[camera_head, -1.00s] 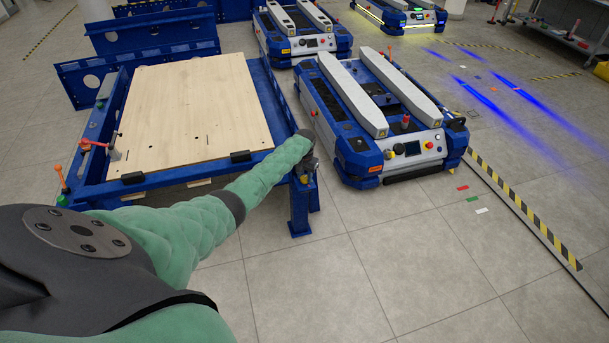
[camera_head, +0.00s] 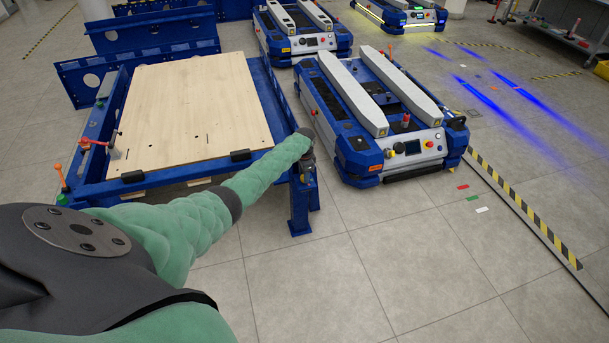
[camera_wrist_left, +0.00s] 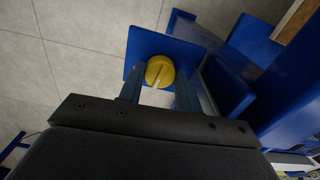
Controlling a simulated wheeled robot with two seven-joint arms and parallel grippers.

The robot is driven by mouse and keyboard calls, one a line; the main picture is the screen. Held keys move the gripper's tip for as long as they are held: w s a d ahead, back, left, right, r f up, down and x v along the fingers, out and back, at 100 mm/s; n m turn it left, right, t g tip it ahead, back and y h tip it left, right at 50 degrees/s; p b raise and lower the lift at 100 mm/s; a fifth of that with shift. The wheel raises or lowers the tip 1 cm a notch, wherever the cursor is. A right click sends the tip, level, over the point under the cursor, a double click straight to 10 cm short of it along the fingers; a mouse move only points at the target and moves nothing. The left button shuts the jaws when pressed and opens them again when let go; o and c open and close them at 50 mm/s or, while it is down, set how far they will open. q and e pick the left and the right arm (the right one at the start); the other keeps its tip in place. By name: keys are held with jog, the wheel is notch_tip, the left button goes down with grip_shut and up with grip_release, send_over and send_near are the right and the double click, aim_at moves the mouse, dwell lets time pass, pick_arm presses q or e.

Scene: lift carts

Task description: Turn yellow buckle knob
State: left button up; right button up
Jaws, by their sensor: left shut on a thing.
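The yellow buckle knob (camera_wrist_left: 159,67) is round with a ridge across it and sits in front of a blue plate (camera_wrist_left: 150,45) in the left wrist view. My left gripper (camera_wrist_left: 160,80) has one finger on each side of the knob and is shut on it. In the head view my left arm reaches to the front right corner of the blue frame (camera_head: 165,186). The knob is hidden in that view, and the gripper (camera_head: 305,158) is mostly hidden at the corner post. My right gripper is not in view.
A pale wooden board (camera_head: 190,110) lies in the blue frame. A blue lift cart (camera_head: 385,120) stands close to the right of it, with more carts behind. Blue beams (camera_head: 150,35) stand behind the frame.

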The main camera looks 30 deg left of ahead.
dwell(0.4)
pick_arm(q)
jog(key=o, duration=1)
jog(key=shift+r+b, duration=0.35)
jog(key=shift+r, duration=3.6)
